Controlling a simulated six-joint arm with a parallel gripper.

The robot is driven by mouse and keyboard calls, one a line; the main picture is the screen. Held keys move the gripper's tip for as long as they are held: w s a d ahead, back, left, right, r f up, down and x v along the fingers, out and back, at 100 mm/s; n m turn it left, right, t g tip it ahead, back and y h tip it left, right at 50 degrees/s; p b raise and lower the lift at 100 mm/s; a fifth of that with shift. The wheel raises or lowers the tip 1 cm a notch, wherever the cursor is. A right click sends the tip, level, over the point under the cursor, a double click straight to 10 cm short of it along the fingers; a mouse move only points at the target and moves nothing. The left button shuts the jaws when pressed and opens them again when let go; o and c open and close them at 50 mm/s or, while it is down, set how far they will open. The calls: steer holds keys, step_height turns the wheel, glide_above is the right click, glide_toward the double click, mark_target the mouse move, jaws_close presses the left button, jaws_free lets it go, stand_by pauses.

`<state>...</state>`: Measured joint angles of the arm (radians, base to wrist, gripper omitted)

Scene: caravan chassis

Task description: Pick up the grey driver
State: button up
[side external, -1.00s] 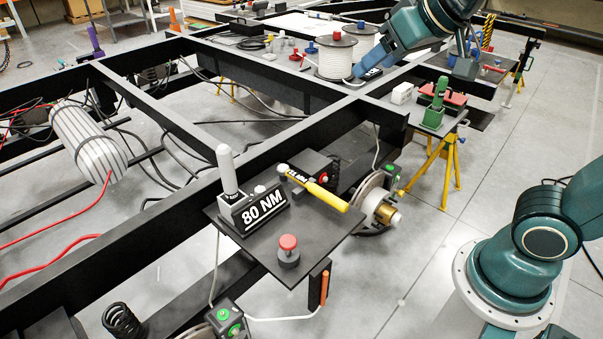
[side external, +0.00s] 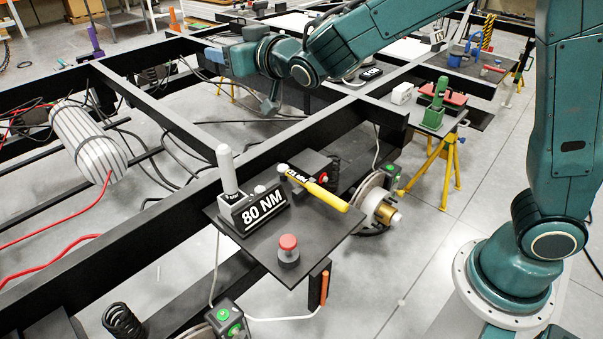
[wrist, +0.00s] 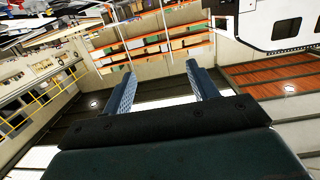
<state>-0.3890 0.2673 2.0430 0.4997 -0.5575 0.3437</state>
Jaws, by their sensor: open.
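The grey driver (side external: 227,170) appears to be the tool with the upright, light grey handle in the side external view. It stands in a holder beside the black block marked 80 NM (side external: 260,208), on a dark plate (side external: 325,232). My gripper (side external: 212,56) is well behind and above it, over the far part of the frame, and does not touch it. In the wrist view my gripper (wrist: 160,84) has its two blue fingers apart with nothing between them. The driver does not show in the wrist view.
A yellow-handled tool (side external: 318,190) lies tilted on a black holder right of the 80 NM block. A red-topped button (side external: 288,249) stands at the plate's front. Black chassis beams (side external: 180,117) run behind. A striped tank (side external: 88,140) is at left. Open floor (side external: 440,250) lies at right.

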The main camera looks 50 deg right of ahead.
mark_target(229, 159)
steer(key=shift+n+t+y, duration=0.3)
steer(key=f, duration=0.8)
steer(key=a+f, duration=0.1)
steer(key=f, duration=0.8)
steer(key=w+f, duration=0.1)
steer(key=f, duration=0.8)
steer(key=shift+a+f, duration=0.25)
steer(key=shift+a, duration=0.15)
steer(key=shift+w, duration=0.1)
steer(key=shift+w, duration=0.75)
steer(key=shift+w, duration=0.15)
steer(key=shift+w+f, duration=0.2)
steer(key=shift+w, duration=2.55)
